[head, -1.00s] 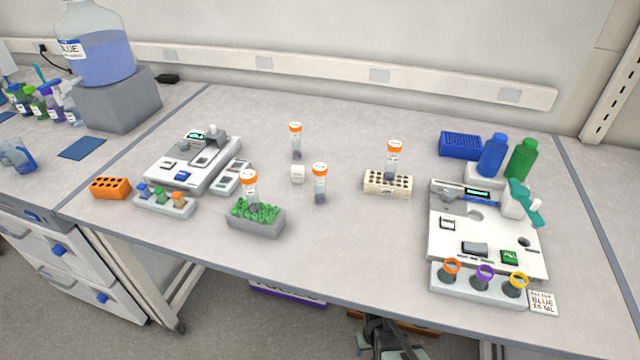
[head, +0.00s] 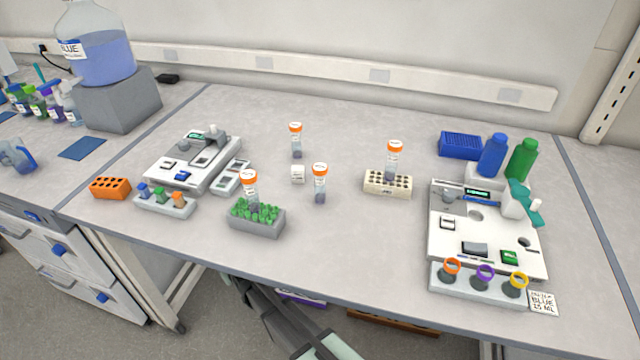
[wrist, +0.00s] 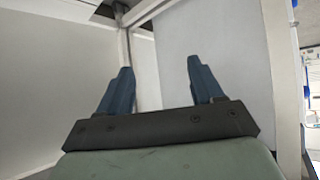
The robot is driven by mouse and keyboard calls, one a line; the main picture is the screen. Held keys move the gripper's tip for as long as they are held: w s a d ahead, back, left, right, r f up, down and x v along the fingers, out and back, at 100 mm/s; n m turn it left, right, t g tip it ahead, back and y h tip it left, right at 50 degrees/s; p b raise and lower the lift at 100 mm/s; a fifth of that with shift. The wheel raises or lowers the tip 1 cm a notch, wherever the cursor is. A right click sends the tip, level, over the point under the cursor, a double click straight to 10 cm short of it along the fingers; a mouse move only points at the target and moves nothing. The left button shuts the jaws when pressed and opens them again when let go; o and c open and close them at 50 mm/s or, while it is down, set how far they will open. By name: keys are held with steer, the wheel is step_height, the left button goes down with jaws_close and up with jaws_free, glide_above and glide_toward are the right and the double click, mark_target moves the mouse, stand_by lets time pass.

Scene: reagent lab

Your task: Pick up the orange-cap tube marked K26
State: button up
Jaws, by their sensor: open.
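Several orange-cap tubes show in the head view. One tube (head: 296,141) stands at the back middle of the bench and another (head: 320,184) stands nearer the front. A third tube (head: 250,190) is upright in the grey rack with green filling (head: 257,221). A fourth tube (head: 393,160) is upright in the cream rack (head: 387,184). The label markings are too small to read, so I cannot tell which is K26. My gripper (wrist: 160,82) is open and empty in the wrist view, facing pale panels; no tube is near it there.
A white device (head: 190,160) stands at the left, with an orange block (head: 110,187) before it. Another white device (head: 486,240) stands at the right, with blue (head: 493,156) and green (head: 522,160) bottles behind. The middle front is clear.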

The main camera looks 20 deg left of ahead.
steer(key=s+a+r+g+y, duration=0.1)
steer(key=s+a+r+y, duration=0.2)
steer(key=s+a+r, duration=0.9)
steer(key=s+a+r+y, duration=0.3)
steer(key=s+a+r, duration=0.5)
steer(key=a, duration=0.6)
steer(key=s+a+r+n+g+y, duration=0.15)
steer(key=s+r, duration=0.25)
steer(key=r, duration=0.7)
steer(key=s+a+r+n+y, duration=0.1)
steer(key=s+a+r+y, duration=0.15)
steer(key=r, duration=0.75)
steer(key=w+d+r+m+t+h, duration=0.1)
steer(key=w+d+r+t+h, duration=0.15)
steer(key=w+d+r, duration=0.5)
steer(key=w+d+r+m+t+h, duration=0.1)
steer(key=w+d+r+m+h, duration=0.15)
steer(key=w+d, duration=0.55)
steer(key=w+d+r+m+t+h, duration=0.1)
steer(key=w+d+r+t+h, duration=0.15)
steer(key=w+d, duration=0.65)
steer(key=m+g+h, duration=0.5)
steer(key=h, duration=0.4)
glide_toward(320, 169)
steer(key=x, duration=0.6)
steer(key=shift+f, duration=0.25)
steer(key=shift+x, duration=3.15)
